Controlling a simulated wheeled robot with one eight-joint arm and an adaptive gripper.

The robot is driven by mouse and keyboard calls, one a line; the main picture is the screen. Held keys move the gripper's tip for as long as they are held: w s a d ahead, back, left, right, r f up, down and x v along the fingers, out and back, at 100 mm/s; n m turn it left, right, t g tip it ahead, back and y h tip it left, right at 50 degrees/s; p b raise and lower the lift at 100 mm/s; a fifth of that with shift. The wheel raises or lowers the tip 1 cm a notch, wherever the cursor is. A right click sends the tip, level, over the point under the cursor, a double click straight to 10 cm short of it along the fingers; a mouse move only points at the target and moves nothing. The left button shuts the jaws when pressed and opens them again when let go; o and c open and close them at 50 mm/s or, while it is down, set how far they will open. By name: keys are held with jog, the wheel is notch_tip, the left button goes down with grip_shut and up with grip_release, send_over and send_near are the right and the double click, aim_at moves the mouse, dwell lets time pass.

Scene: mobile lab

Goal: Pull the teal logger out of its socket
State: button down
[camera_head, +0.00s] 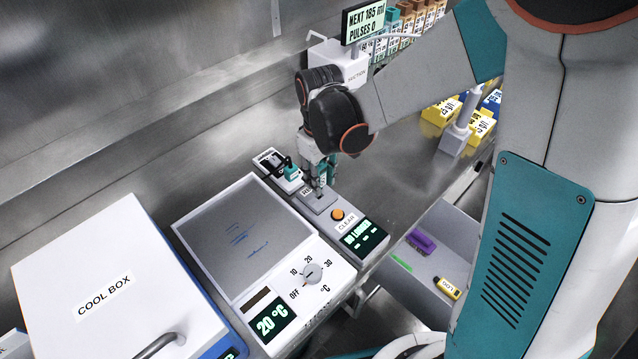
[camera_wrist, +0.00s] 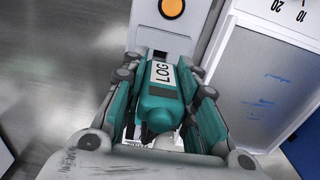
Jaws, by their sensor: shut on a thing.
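The teal logger (camera_wrist: 163,92), with a white label reading LOG, lies between the two teal-padded fingers of my gripper (camera_wrist: 165,108) in the wrist view. The fingers are shut on its sides. In the head view my gripper (camera_head: 319,178) points down over the socket end of the grey dock (camera_head: 343,228), and the fingers mostly hide the logger there. The dock has an orange button (camera_head: 337,214), a CLEAR label and a display (camera_head: 363,237) reading NO LOGGER. I cannot tell whether the logger's lower end is still inside the socket.
A hot plate (camera_head: 309,273) showing 20 °C stands beside the dock, with a white cool box (camera_head: 105,290) further left. A small device with a teal part (camera_head: 291,172) is behind. An open drawer (camera_head: 436,265) holds purple and yellow items. A suction stand (camera_head: 347,66) rises behind.

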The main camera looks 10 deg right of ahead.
jog(key=shift+r+p, duration=0.55)
jog(key=shift+r, duration=0.35)
